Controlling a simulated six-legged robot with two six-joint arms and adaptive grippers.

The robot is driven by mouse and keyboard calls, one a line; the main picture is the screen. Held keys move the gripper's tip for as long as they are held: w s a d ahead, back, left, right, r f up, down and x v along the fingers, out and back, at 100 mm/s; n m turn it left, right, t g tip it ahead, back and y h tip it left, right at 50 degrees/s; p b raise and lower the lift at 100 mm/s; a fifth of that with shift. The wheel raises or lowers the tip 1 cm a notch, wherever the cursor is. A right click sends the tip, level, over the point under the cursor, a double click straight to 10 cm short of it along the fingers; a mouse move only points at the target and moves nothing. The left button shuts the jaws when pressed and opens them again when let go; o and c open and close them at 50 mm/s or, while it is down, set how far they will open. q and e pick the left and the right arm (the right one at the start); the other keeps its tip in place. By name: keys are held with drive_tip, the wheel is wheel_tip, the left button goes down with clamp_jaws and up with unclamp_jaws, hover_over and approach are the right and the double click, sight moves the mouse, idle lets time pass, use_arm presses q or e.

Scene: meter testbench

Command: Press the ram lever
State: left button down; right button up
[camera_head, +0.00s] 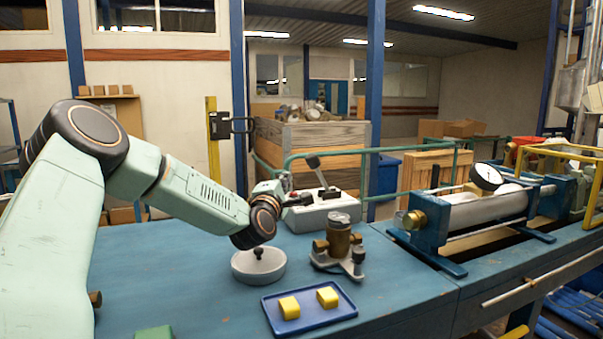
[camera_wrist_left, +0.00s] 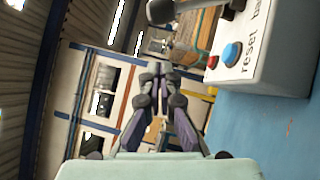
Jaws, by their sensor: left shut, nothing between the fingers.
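The ram lever (camera_head: 315,165) is a metal stalk with a dark knob. It stands tilted on top of a white control box (camera_head: 320,214) on the blue bench. In the left wrist view the lever's dark knob (camera_wrist_left: 160,11) and shaft cross the top edge, beside the box (camera_wrist_left: 275,50) with its red and blue buttons. My left gripper (camera_head: 300,199) is shut and empty, in front of the box's left part and below the knob in the picture. Its closed fingertips (camera_wrist_left: 161,68) look apart from the lever. My right gripper is out of view.
A blue tray (camera_head: 313,315) holds two yellow blocks. The test bench cylinder (camera_head: 480,208) with a gauge is at right. The bench's left part is mostly clear.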

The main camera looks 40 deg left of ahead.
sight(320, 176)
use_arm(q)
drive_tip(key=w, duration=0.2)
drive_tip(key=w+r+b, duration=0.1)
drive_tip(key=w, duration=0.4)
drive_tip(key=shift+w+a+r, duration=0.25)
drive_tip(key=shift+a, duration=0.15)
drive_tip(key=shift+s+r, duration=0.1)
drive_tip(key=shift+r, duration=0.05)
